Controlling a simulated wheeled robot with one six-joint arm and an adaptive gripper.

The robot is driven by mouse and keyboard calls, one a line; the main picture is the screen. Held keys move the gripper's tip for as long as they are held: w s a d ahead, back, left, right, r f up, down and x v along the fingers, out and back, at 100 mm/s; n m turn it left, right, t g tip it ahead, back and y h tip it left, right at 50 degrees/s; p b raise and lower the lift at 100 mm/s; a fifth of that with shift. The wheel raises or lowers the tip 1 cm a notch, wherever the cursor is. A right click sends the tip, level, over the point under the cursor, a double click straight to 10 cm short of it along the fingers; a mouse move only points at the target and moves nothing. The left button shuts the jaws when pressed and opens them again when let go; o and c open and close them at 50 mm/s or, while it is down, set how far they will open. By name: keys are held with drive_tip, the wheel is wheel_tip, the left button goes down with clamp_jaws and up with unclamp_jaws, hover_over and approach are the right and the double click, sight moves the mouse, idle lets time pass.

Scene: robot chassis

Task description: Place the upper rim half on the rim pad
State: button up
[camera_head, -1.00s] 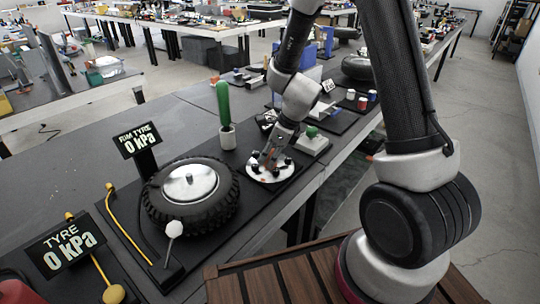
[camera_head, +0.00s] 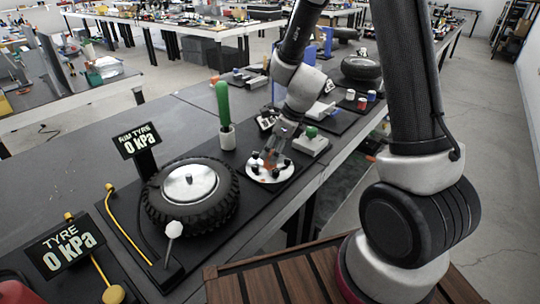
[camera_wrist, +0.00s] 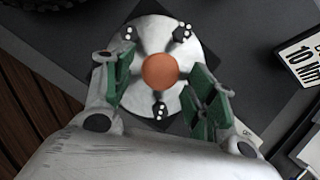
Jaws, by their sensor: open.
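A pale, shiny round rim half (camera_wrist: 158,40) with an orange centre knob (camera_wrist: 160,72) and three dark bolts lies on a dark square pad (camera_wrist: 196,140). In the head view it is the white disc (camera_head: 258,173) right of the tyre. I cannot tell its rim half type from its look alone. My gripper (camera_wrist: 165,80) is over the disc, its green-padded fingers apart on either side of the knob. I see a clear gap between knob and pads.
A black tyre (camera_head: 216,216) with a silvery rim disc (camera_head: 186,182) lies left of my gripper. A green-handled tool (camera_head: 223,104) stands behind. A grey block with a green knob (camera_head: 312,144) is close on the right. Pressure signs (camera_head: 138,140) stand at the left.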

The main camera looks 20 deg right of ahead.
drive_tip(key=s+d+r+n, duration=0.3)
drive_tip(key=s+r+n, duration=0.1)
drive_tip(key=r, duration=0.3)
drive_tip(key=s+d+r+n+t+h, duration=0.1)
drive_tip(key=s+d+r+n, duration=0.25)
drive_tip(key=r, duration=0.25)
drive_tip(key=s+d+r+n, duration=0.2)
drive_tip(key=s+r+n, duration=0.25)
drive_tip(key=r, duration=0.25)
drive_tip(key=s+d+r+n+h, duration=0.2)
drive_tip(key=s+d+r+n, duration=0.2)
drive_tip(key=s+n, duration=0.8)
drive_tip(key=d, duration=0.2)
drive_tip(key=shift+d+n+t+h, duration=0.3)
drive_tip(key=shift+d+n+t, duration=0.05)
drive_tip(key=shift+n+t, duration=0.05)
drive_tip(key=shift+r, duration=0.1)
